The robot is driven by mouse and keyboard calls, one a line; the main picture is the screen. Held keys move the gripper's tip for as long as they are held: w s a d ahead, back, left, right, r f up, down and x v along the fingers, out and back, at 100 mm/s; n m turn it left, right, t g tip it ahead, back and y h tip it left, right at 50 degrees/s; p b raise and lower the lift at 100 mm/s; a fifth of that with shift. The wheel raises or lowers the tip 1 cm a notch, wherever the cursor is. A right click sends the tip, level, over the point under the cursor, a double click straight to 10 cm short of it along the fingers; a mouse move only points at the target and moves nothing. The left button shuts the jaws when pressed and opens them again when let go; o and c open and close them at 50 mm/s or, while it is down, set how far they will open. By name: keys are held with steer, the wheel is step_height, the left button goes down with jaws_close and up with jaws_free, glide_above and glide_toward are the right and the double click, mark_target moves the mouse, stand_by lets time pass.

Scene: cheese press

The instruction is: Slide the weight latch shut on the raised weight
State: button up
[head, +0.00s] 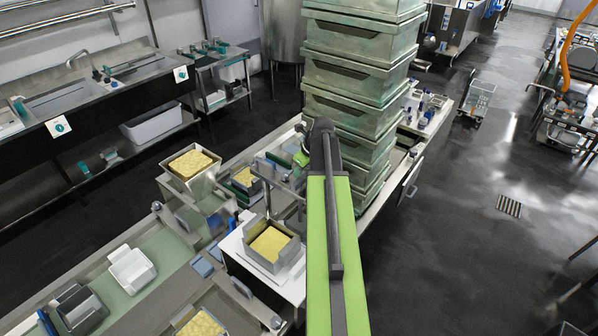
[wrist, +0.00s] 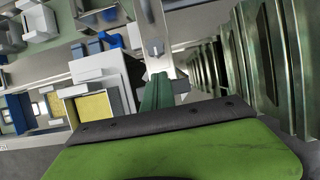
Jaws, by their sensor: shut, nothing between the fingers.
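My gripper (wrist: 158,80) is shut and empty; its narrow dark green fingers show in the middle of the wrist view. Its tip lies at the lower end of a grey metal bar (wrist: 153,25) with a small round fitting; I cannot tell whether they touch. A small dark block (wrist: 181,86) sits just right of the fingers. In the head view, my arm reaches forward to the metal press frame (head: 284,181), beside the stacked bins, and hides part of it. I cannot make out the weight latch or the raised weight for certain in either view.
A tall stack of green bins (head: 354,75) stands close behind and right of my arm; its ribbed sides (wrist: 275,60) fill the wrist view's right. A square mould with yellow cheese (head: 270,243) stands on a white board left of my arm. Open dark floor (head: 450,230) lies right.

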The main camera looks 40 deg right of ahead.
steer(key=o, duration=2.1)
steer(key=shift+o, duration=0.2)
steer(key=p+v, duration=1.6)
steer(key=v, duration=0.1)
steer(key=shift+s+r, duration=0.1)
steer(key=shift+r, duration=0.05)
